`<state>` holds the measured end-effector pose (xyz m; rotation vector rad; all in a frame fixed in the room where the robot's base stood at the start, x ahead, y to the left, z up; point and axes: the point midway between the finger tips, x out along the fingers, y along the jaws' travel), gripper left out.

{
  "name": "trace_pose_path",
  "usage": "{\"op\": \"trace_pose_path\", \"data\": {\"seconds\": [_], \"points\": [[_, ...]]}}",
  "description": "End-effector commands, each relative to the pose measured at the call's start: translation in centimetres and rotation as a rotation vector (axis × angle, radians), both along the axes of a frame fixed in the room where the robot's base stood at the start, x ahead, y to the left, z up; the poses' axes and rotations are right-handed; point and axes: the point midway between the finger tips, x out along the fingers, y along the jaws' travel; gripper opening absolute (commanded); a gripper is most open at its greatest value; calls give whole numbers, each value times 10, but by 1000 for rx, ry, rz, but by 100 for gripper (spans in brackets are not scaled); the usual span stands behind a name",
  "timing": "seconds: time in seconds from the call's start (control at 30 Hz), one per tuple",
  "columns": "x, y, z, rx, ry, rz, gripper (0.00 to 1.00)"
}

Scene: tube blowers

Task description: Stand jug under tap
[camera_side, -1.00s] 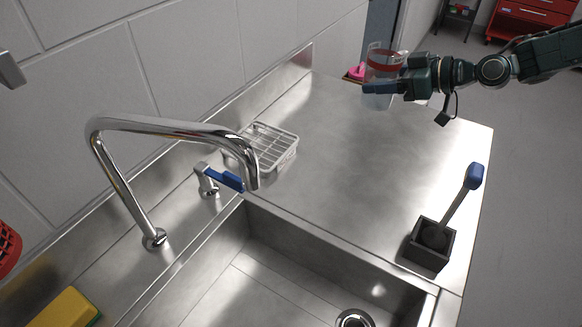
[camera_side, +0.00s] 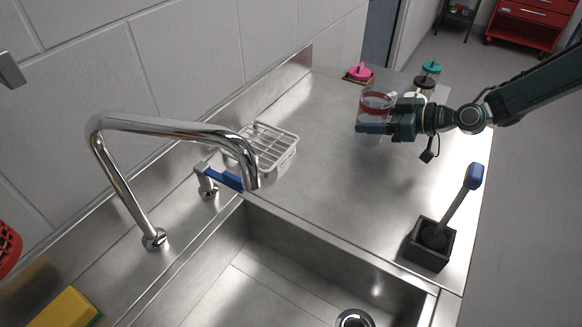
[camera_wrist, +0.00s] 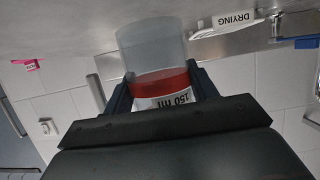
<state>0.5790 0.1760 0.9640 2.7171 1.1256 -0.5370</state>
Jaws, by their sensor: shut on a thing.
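The jug (camera_side: 375,101) is a clear vessel with a red band, held over the far right part of the steel counter. My gripper (camera_side: 376,128) is shut on it from the right. In the wrist view, the jug (camera_wrist: 153,50) sits between the fingers, with its red band and a "150 ml" label showing upside down. The jug is well away from the tap.
A wire rack (camera_side: 266,148) stands by the wall between tap and jug. The sink (camera_side: 270,270) lies in front. A brush in a dark holder (camera_side: 430,247) stands at the right. Lidded containers (camera_side: 428,75) stand behind my gripper. The middle counter is clear.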

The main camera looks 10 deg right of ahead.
Motion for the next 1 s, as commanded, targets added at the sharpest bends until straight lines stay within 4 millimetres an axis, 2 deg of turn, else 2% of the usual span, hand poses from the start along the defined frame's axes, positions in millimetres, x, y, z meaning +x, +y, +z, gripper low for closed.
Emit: {"op": "trace_pose_path", "data": {"seconds": [0.1,0.23,0.7,0.73,0.8,0.83,1.0], "points": [[0,0,-14,1,3,-1,26],[0,0,-23,1,1,-1,26],[0,0,-27,1,0,0,26],[0,0,-27,1,1,0,61],[0,0,-27,1,1,0,75],[0,0,-27,1,1,0,79],[0,0,-27,1,1,0,79]]}}
